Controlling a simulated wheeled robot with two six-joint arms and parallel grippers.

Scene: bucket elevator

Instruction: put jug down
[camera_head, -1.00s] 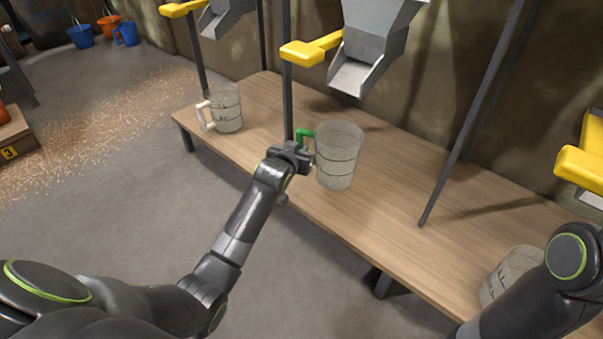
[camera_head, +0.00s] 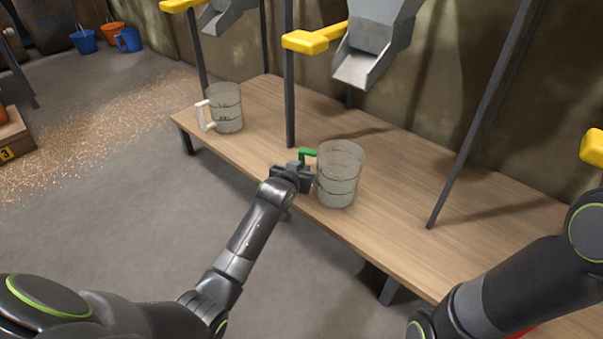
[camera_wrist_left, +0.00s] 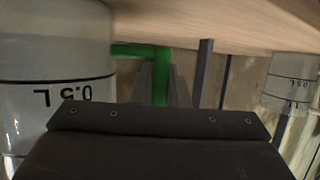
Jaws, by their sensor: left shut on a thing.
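A clear jug with a green handle (camera_head: 341,180) is upright over the front part of the wooden bench (camera_head: 270,160). My left gripper (camera_head: 305,172) is shut on its green handle, at the jug's left side. I cannot tell whether the jug's base touches the bench. In the left wrist view, turned upside down, the clear jug wall (camera_wrist_left: 50,80) with a 0.5 L mark fills the left, and the green handle (camera_wrist_left: 160,75) runs down between the fingers. My right arm comes in at the lower right; its gripper is out of view.
Another clear jug with a white handle (camera_head: 226,108) stands at the bench's left end. A grey chute (camera_head: 365,68) with a yellow lever (camera_head: 312,41) hangs above and behind the held jug. Dark posts rise from the bench. Bare bench lies right of the jug.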

